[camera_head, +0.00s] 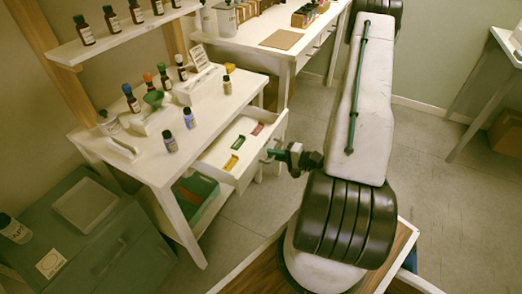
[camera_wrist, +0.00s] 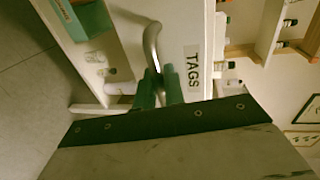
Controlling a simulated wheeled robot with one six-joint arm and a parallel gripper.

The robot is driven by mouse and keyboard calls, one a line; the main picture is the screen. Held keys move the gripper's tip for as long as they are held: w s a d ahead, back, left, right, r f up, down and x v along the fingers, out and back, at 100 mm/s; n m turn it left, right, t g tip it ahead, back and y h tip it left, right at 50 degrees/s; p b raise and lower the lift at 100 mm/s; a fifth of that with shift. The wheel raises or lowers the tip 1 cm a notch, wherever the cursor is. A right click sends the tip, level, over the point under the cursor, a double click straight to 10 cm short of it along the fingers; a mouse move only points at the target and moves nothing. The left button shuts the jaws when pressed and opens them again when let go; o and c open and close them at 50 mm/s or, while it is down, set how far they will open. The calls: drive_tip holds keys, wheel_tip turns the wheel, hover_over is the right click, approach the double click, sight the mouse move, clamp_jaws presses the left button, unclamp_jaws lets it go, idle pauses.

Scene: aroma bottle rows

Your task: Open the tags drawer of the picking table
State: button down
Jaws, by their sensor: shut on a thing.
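The tags drawer (camera_head: 213,157) of the white picking table (camera_head: 150,160) is pulled out toward my arm. Several coloured tags, yellow, green and red, lie inside it. In the wrist view the drawer front (camera_wrist: 185,22) carries a label reading TAGS (camera_wrist: 191,67). A curved metal handle (camera_wrist: 151,42) is on that front. My gripper (camera_wrist: 157,88) has its green fingers closed around the handle's end. In the head view my gripper (camera_head: 273,153) is at the drawer's front, and the handle itself is mostly hidden.
Small bottles (camera_head: 163,77) and white holders stand on the tabletop, with more bottles on the shelf (camera_head: 125,30) above. A green bin (camera_head: 196,197) sits on the lower shelf under the drawer. A grey-green cabinet (camera_head: 85,240) is at lower left.

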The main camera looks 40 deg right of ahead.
drive_tip(key=f+v, duration=0.1)
drive_tip(key=v, duration=0.5)
drive_tip(key=shift+s, duration=0.35)
drive_tip(key=shift+d+f, duration=0.1)
drive_tip(key=shift+f, duration=0.05)
drive_tip(key=c, duration=1.6)
unclamp_jaws()
drive_tip(key=shift+c, duration=0.2)
